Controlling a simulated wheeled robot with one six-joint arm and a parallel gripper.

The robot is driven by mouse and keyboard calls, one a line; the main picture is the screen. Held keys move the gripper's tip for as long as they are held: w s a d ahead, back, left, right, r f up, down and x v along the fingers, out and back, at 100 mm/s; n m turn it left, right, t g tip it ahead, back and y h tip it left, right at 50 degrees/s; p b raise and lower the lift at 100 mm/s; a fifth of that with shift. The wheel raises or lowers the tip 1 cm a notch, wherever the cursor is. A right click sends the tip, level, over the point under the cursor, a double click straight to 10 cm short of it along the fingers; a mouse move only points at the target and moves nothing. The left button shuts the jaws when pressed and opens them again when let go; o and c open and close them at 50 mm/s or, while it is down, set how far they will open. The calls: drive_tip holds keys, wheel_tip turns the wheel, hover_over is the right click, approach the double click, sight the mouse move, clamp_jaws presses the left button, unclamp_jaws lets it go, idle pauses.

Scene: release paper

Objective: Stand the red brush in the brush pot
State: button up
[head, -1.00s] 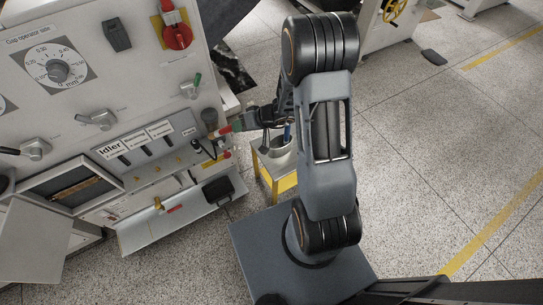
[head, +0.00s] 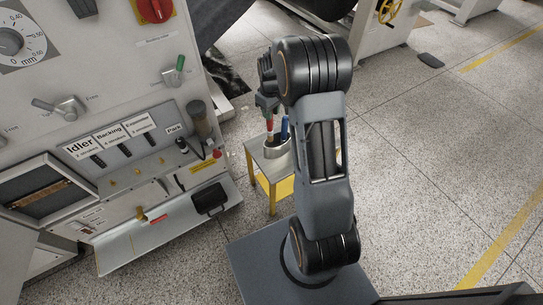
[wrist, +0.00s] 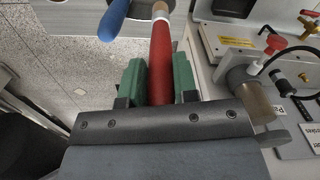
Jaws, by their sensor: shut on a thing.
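My gripper (head: 268,110) has green fingertips and is shut on the red brush (head: 270,127). In the head view the brush hangs about upright, its pale lower end at the pot's left side. The grey brush pot (head: 279,150) stands on a small stool, with a blue-handled brush (head: 285,128) in it. I cannot tell whether the red brush's lower end is inside the rim or above it. In the wrist view the red brush (wrist: 160,62) lies between the green fingers (wrist: 157,85) and points away, with the blue handle (wrist: 115,18) to its left.
The stool (head: 256,163) has a grey top and yellow legs. Open speckled floor (head: 420,160) lies to the right.

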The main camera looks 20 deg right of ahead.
sight(271, 129)
idle(0.3)
drive_tip(key=shift+f+b, duration=1)
drive_tip(key=shift+f, duration=3.8)
clamp_jaws()
drive_tip(key=o, duration=0.9)
unclamp_jaws()
